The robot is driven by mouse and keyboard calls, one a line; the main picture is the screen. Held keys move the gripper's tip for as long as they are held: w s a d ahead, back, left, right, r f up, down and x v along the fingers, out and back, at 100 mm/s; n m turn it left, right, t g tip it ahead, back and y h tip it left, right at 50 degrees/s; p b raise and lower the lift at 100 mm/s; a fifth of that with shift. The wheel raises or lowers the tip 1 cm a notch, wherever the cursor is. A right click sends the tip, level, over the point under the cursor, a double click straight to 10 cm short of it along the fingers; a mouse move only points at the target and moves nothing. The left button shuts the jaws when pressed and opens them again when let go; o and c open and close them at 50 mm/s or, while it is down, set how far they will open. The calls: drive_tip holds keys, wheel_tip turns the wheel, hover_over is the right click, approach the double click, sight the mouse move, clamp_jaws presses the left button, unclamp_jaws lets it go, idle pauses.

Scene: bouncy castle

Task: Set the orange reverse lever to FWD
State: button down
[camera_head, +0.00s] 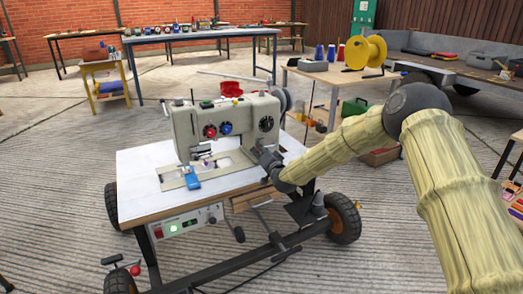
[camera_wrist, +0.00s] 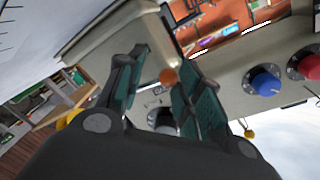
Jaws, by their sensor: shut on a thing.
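The orange reverse lever shows in the wrist view as a round orange knob (camera_wrist: 168,76) between my finger pads, against the sewing machine's body. My gripper (camera_wrist: 162,88) is shut on the lever. In the head view, my gripper (camera_head: 265,156) is at the lower right of the pale sewing machine (camera_head: 185,128), beside its pillar. The lever is hidden there behind my gripper. The lever's FWD marking cannot be read in either view.
The machine stands on a white-topped wheeled table (camera_head: 135,178). A red dial (camera_head: 210,131), a blue dial (camera_head: 226,128) and a black dial (camera_head: 266,123) are on its front. A blue object (camera_head: 192,179) lies by its needle area. A wooden table (camera_head: 330,75) stands behind.

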drive_tip(key=shift+w+d+r+m+p, duration=0.2)
drive_tip(key=shift+r+m+p, duration=0.25)
drive_tip(key=shift+r, duration=0.25)
drive_tip(key=shift+w+d+r+m+p, duration=0.15)
drive_tip(key=shift+r+m+p, duration=0.3)
drive_tip(key=shift+r, duration=0.2)
drive_tip(key=c, duration=0.9)
unclamp_jaws()
drive_tip(key=shift+s+d+f, duration=0.1)
drive_tip(key=shift+f, duration=0.05)
drive_tip(key=v, duration=1.2)
